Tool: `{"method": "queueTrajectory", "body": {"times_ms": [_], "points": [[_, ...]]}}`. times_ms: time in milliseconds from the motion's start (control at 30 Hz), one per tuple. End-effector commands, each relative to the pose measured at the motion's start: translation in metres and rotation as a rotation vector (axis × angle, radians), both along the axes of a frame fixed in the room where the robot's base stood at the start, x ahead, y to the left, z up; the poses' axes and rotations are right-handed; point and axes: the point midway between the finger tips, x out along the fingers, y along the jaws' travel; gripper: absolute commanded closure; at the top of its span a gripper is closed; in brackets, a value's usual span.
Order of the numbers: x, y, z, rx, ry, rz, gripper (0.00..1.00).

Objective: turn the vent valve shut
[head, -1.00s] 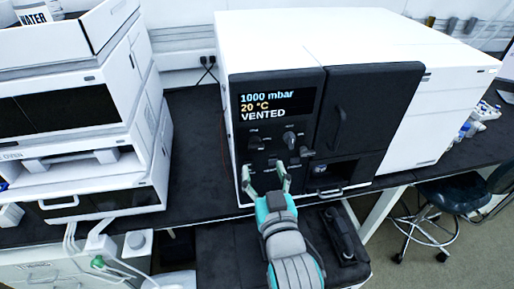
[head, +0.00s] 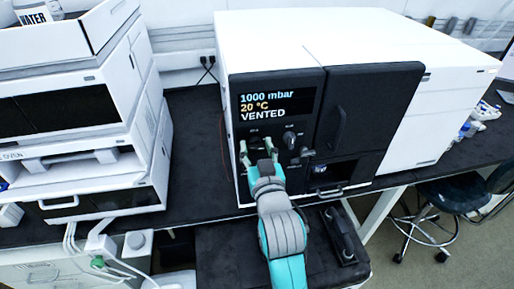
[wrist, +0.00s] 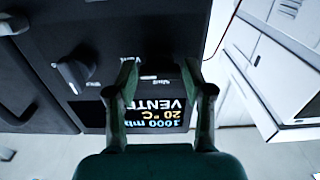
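The dark oven's control panel carries a display (head: 262,105) reading 1000 mbar, 20 °C and VENTED; it shows upside down in the wrist view (wrist: 150,118). A knob (head: 290,137) sits below it on the right, and also shows at the left of the wrist view (wrist: 75,72). A second dark knob (head: 254,141) sits to its left, near my fingertips.
A dark door with a handle (head: 338,128) is right of the panel. A lower opening with a handle (head: 330,191) is below it. White stacked units (head: 75,120) stand to the left, with bare black bench (head: 195,150) between. A dark stool (head: 450,195) is at the right.

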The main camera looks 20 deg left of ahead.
Motion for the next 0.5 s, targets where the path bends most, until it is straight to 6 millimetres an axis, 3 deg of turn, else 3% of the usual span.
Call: {"method": "queueTrajectory", "body": {"times_ms": [33,133,500], "points": [[-0.0001,-0.0001,0.0,0.0,0.0,0.0,0.68],[-0.0001,-0.0001,0.0,0.0,0.0,0.0,0.93],[-0.0002,0.0001,0.0,-0.041,-0.027,0.0,0.94]]}}
